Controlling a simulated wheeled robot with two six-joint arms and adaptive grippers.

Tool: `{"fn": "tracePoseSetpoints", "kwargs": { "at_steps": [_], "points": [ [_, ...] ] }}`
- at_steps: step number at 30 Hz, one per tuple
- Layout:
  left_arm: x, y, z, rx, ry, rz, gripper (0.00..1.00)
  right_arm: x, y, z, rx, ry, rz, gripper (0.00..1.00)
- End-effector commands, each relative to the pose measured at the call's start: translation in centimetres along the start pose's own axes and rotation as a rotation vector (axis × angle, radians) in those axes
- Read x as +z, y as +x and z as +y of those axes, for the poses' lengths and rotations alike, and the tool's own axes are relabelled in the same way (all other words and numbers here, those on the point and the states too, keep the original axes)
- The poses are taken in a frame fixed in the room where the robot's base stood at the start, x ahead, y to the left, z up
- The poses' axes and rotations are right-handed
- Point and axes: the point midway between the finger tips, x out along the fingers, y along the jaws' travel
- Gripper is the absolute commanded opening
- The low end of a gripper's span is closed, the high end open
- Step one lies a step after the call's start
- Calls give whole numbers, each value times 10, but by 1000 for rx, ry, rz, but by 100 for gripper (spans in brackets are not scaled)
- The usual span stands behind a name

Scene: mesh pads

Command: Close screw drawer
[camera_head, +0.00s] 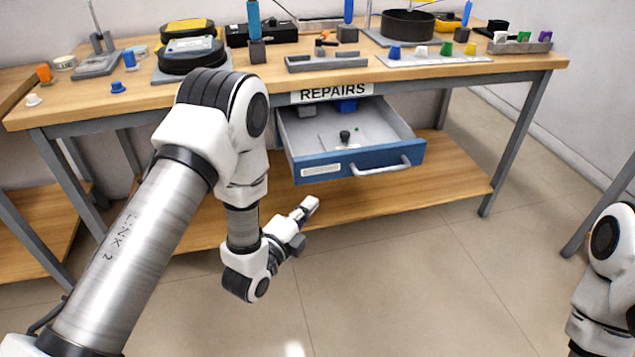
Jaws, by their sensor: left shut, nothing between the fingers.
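The screw drawer (358,160) hangs under the workbench and is pulled out. It has a blue front with a light handle (381,169) at the right and a white label at the left. Inside it are a black knob-like piece (344,136), a blue item (347,105) and a grey item near the back. My left gripper (308,206) is shut and empty, in front of and below the drawer's left front corner, apart from it. My right gripper is not in view; only part of my right arm shows at the right edge.
The wooden workbench (250,74) carries a "REPAIRS" sign (331,92) above the drawer, plus trays, pads, a black pan (407,24) and small coloured parts. A lower wooden shelf (440,182) runs beneath the drawer. The floor in front is clear.

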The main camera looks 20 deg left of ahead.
Motion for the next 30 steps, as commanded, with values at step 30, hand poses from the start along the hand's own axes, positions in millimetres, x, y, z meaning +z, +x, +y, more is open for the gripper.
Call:
{"fn": "tracePoseSetpoints", "kwargs": {
  "at_steps": [30],
  "points": [
    [29,96,1,1,-1,0,0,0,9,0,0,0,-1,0]
  ]
}}
